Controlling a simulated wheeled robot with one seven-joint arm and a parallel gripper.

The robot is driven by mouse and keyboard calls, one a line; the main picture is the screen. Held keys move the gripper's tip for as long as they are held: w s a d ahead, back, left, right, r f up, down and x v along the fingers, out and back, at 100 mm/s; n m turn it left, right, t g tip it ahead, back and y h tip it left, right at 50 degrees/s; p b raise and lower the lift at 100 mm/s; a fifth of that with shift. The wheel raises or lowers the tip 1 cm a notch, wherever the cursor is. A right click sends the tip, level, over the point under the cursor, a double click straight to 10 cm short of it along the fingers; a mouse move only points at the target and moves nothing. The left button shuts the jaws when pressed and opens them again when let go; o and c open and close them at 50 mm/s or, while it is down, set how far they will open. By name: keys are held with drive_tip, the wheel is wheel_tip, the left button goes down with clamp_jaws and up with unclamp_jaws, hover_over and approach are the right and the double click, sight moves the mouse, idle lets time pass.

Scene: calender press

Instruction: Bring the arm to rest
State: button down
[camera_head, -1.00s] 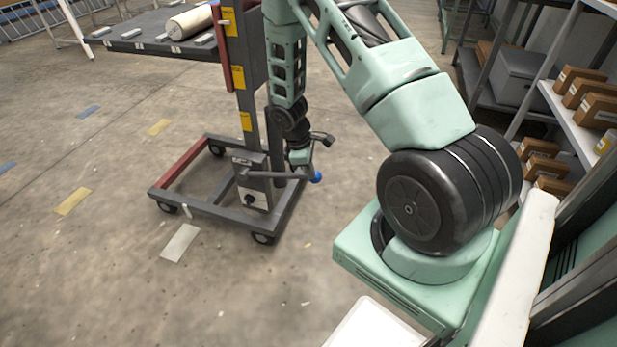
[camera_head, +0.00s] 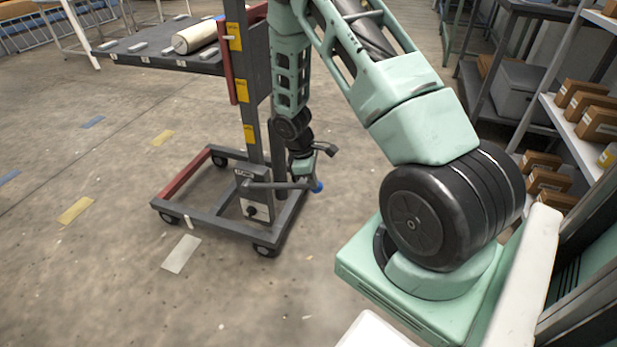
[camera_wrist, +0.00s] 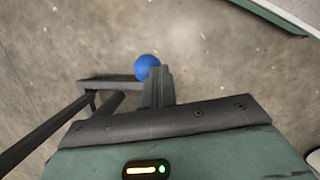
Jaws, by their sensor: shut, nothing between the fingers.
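My gripper (camera_head: 303,172) hangs pointing down at the end of my green arm, beside the post of a lift trolley (camera_head: 251,130). In the wrist view my gripper (camera_wrist: 158,88) has its dark fingers together, with nothing seen between them. A blue ball knob (camera_head: 318,187) on the end of the trolley's grey lever (camera_head: 280,185) is close to the fingertips. In the wrist view the blue knob (camera_wrist: 147,67) sits just beyond the fingertips, partly overlapped by them. I cannot tell whether they touch.
The trolley's platform (camera_head: 150,56) carries a pale roll (camera_head: 197,38). Its wheeled base (camera_head: 185,185) stands on the floor below. Shelves with cardboard boxes (camera_head: 598,124) stand at the right. The concrete floor in front of the trolley is clear.

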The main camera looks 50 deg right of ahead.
idle(0.3)
drive_tip(key=a+r+t+y, duration=0.1)
drive_tip(key=a+r, duration=0.7)
drive_tip(key=a, duration=0.3)
drive_tip(key=a+r+t, duration=0.1)
drive_tip(key=a+r, duration=0.7)
drive_tip(key=a, duration=0.4)
drive_tip(key=s+a+r+n+y, duration=0.1)
drive_tip(key=s+a+r, duration=0.5)
drive_tip(key=s, duration=0.4)
drive_tip(key=s+a+r+y, duration=0.1)
drive_tip(key=s+a+r, duration=0.3)
drive_tip(key=s+a, duration=0.45)
wheel_tip(320, 180, up, 19)
drive_tip(key=p, duration=1.8)
drive_tip(key=shift+s+d, duration=0.2)
drive_tip(key=shift+s, duration=0.2)
drive_tip(key=shift+f, duration=0.1)
